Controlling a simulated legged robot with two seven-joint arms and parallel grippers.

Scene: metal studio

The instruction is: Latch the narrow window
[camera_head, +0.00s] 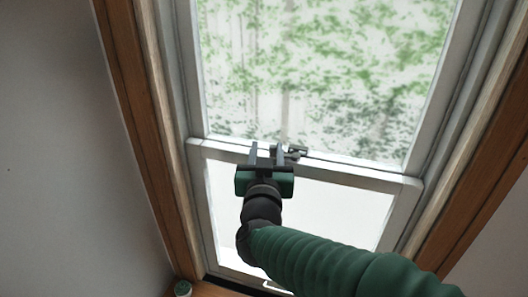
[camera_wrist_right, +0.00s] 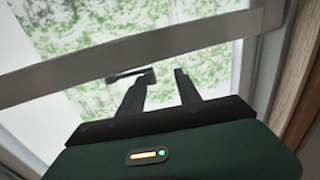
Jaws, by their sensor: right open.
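The narrow window (camera_head: 305,171) is a white sash window with a horizontal meeting rail across its middle. A small dark latch (camera_head: 296,151) sits on that rail; it also shows in the right wrist view (camera_wrist_right: 128,75), partly behind a fingertip. My right gripper (camera_head: 266,153) is open and empty, with its fingers pointing up at the rail, just left of the latch. In the wrist view its fingers (camera_wrist_right: 160,88) stand apart with the latch near the left one. Whether a finger touches the latch I cannot tell. My left gripper is not in view.
A wooden frame (camera_head: 141,125) borders the window on the left, and another wooden side (camera_head: 475,200) stands on the right. A grey wall (camera_head: 55,150) is at far left. A small green-topped object (camera_head: 183,288) stands on the wooden sill at the bottom left.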

